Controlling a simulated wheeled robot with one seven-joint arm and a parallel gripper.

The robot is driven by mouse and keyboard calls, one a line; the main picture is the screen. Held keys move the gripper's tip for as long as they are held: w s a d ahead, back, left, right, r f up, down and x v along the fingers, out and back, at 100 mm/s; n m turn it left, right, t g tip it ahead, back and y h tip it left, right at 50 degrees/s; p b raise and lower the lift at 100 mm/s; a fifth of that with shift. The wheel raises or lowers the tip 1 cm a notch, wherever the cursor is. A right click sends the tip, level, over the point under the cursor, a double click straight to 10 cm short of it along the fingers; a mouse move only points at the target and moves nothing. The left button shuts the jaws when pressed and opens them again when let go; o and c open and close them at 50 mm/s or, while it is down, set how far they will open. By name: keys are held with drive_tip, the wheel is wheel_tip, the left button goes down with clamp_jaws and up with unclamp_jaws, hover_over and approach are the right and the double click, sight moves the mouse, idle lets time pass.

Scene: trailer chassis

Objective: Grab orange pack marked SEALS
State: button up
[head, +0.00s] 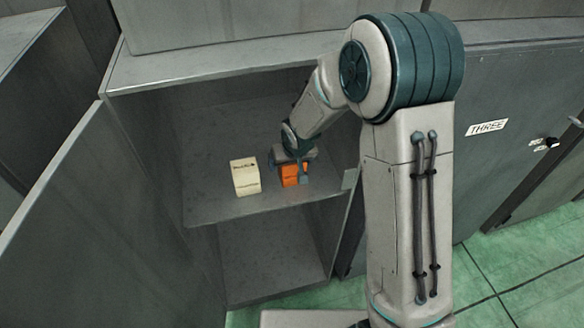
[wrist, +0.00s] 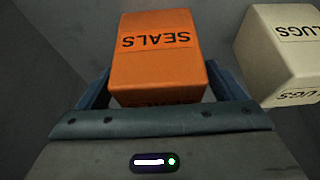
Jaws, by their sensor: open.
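The orange pack marked SEALS (head: 291,174) stands on the upper shelf inside the open cabinet. In the wrist view the orange pack (wrist: 157,55) fills the upper middle, its lettering upside down. My gripper (head: 290,167) is at the pack in the head view and hides part of it. In the wrist view my gripper (wrist: 155,90) is open, with one finger on each side of the pack's near end. Whether the fingers touch the pack cannot be told.
A cream pack (head: 245,176) stands on the shelf (head: 225,209) left of the orange pack; the wrist view shows it at right, lettered "LUGS" (wrist: 285,50). The open cabinet door (head: 90,210) is at left. A closed door labelled THREE (head: 487,127) is at right.

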drive_tip(key=shift+w+f, duration=0.1)
drive_tip(key=shift+f, duration=0.05)
drive_tip(key=c, duration=1.2)
drive_tip(key=shift+r, duration=0.2)
drive_tip(key=shift+r, duration=0.25)
wheel_tip(320, 180, up, 3)
drive_tip(key=shift+s+d+f+b, duration=0.1)
drive_tip(key=shift+s+d+b, duration=0.65)
drive_tip(key=shift+s, duration=2.1)
drive_tip(key=shift+s+d+f+b, duration=0.1)
drive_tip(key=shift+s+d+b, duration=0.65)
drive_tip(key=shift+s, duration=2.05)
drive_tip(key=shift+s+d+f+b, duration=0.1)
drive_tip(key=shift+s+d+b, duration=0.25)
drive_tip(key=shift+s+d, duration=1.6)
